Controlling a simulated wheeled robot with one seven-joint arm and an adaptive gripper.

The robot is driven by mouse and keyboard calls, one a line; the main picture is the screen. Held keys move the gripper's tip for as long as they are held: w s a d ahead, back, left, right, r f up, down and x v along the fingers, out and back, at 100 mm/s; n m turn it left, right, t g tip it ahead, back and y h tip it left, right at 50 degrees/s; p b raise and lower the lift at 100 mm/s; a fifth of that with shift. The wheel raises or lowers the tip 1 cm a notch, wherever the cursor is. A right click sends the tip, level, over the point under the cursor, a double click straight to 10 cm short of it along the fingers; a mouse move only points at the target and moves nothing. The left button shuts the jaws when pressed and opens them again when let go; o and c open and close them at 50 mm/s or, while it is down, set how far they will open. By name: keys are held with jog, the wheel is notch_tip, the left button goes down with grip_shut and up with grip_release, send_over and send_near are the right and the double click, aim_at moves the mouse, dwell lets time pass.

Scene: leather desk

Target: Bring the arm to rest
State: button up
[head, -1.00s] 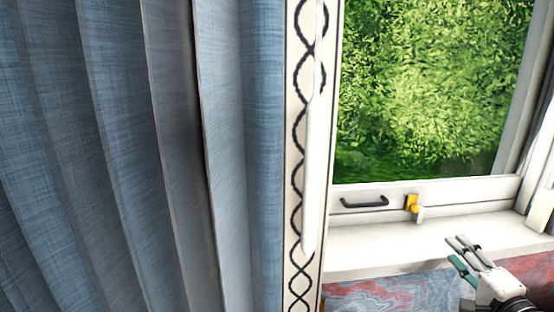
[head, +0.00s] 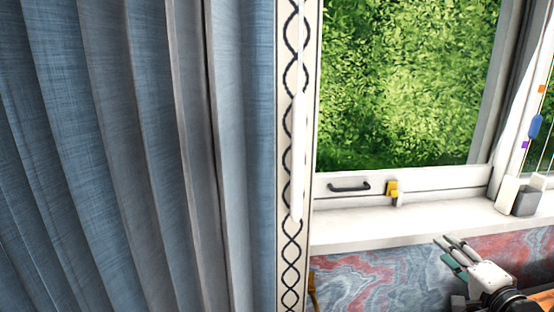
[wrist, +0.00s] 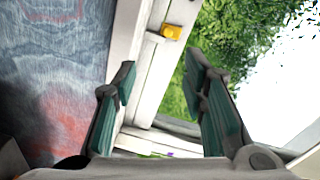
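My gripper (head: 451,252) is at the lower right of the head view, in front of the marbled wall below the window sill. In the wrist view its two green-padded fingers (wrist: 168,105) stand apart with nothing held between them. Past the fingers the wrist view shows the window frame, a yellow latch and greenery, tilted. My gripper appears to touch nothing.
A blue pleated curtain (head: 130,150) fills the left. Beside it runs a patterned strip (head: 292,240). The window sill (head: 400,222) holds a white and a grey container (head: 526,202) at the right. The window has a black handle (head: 348,187) and a yellow latch (head: 392,188).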

jog(key=s+a+r+n+g+h+p, duration=0.4)
jog(key=s+a+r+n+g+p, duration=0.35)
jog(key=a+r, duration=0.5)
jog(key=s+a+r+n+g+y, duration=0.1)
jog(key=s+a+r+n, duration=0.1)
jog(key=s, duration=0.4)
jog(key=s+a+r+n+g+y, duration=0.1)
jog(key=s+a+r+n+g, duration=0.1)
jog(key=s+a, duration=0.3)
jog(key=s+a+r+n+g+y+p, duration=0.1)
jog(key=s+a+r+n+g+y, duration=0.1)
jog(key=s, duration=0.6)
jog(key=shift+s+a+r+n, duration=0.4)
jog(key=shift+a+r, duration=0.35)
jog(key=shift+a, duration=0.4)
jog(key=shift+w+g, duration=0.1)
jog(key=shift+g, duration=0.15)
